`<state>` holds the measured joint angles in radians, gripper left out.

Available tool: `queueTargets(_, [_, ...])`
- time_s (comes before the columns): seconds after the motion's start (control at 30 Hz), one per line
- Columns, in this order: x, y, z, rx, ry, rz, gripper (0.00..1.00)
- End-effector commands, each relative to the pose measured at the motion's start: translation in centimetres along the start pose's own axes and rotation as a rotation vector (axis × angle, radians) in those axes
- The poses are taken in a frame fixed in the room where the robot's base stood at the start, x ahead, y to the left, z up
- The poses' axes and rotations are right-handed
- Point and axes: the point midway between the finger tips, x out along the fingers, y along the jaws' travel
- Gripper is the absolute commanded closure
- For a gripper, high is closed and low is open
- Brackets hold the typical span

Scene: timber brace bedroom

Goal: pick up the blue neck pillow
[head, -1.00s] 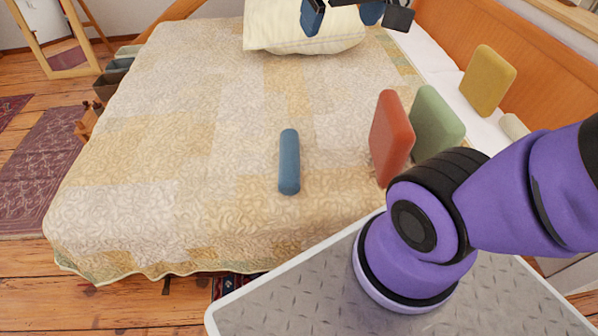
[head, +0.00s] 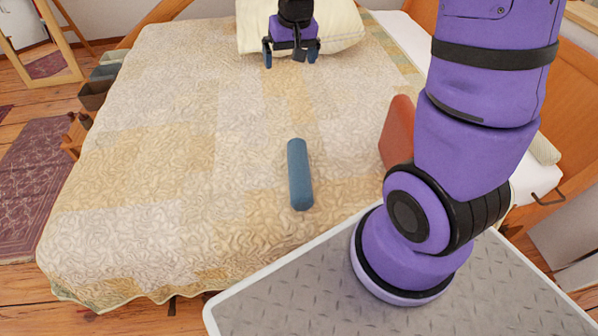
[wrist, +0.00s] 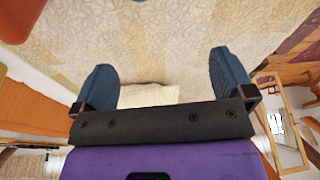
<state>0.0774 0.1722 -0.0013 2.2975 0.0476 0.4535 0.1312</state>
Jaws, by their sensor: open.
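The blue neck pillow (head: 300,175) is a slim blue roll lying on the quilt in the middle of the near half of the bed. My gripper (head: 292,62) is open and empty over the far part of the bed, in front of the cream pillow and well beyond the blue roll. In the wrist view my gripper's two blue fingers (wrist: 163,82) stand wide apart with nothing between them. The blue roll does not show in the wrist view.
The quilted bed (head: 180,150) is mostly clear. A large cream pillow (head: 345,30) lies at its far end; it also shows in the wrist view (wrist: 148,95). A red cushion (head: 398,135) stands at the right, partly hidden by my arm. A standing mirror (head: 50,45) is at far left.

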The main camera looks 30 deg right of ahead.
Motion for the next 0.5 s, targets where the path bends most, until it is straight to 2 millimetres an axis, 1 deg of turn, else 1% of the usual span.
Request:
queueTargets(0.03, [1.7, 0.1, -0.3, 0.01, -0.016, 0.004, 0.0])
queueTargets(0.23, [7.6, 0.8, -1.4, 0.051, -0.052, 0.015, 0.0])
queueTargets(0.47, [14.7, 1.7, -1.6, 0.097, -0.094, 0.029, 0.0])
queueTargets(0.5, [15.9, 1.9, -1.5, 0.106, -0.1, 0.032, 0.0])
